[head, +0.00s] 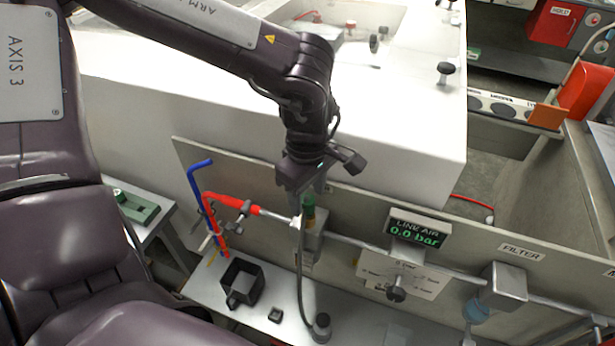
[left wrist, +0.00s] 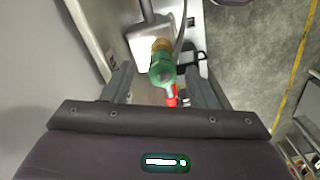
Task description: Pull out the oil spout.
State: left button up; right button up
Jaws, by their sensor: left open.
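A green piece with a brass-coloured collar (head: 308,214), which seems to be the oil spout, stands at the top of a grey metal fitting (head: 310,244) on the upright panel. It also shows in the left wrist view, green (left wrist: 162,70) with the brass collar (left wrist: 161,45) beyond it. My left gripper (head: 307,193) points down right above it in the head view. In the left wrist view its fingers (left wrist: 158,76) are apart, one on each side of the green piece. I cannot tell whether they touch it. My right gripper is not in view.
A red hose (head: 235,205) with a valve runs to the fitting from the left, beside a blue pipe (head: 196,185). A LINE AIR display (head: 418,230) reads 0.0 bar. A black open box (head: 242,282) sits on the lower shelf. A filter unit (head: 503,290) is at right.

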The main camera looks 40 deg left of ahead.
pick_arm(q)
jog(key=shift+s+f, duration=0.1)
jog(key=shift+s, duration=0.05)
jog(key=shift+c, duration=0.2)
jog(key=c, duration=1)
jog(key=shift+o, duration=1.4)
grip_shut()
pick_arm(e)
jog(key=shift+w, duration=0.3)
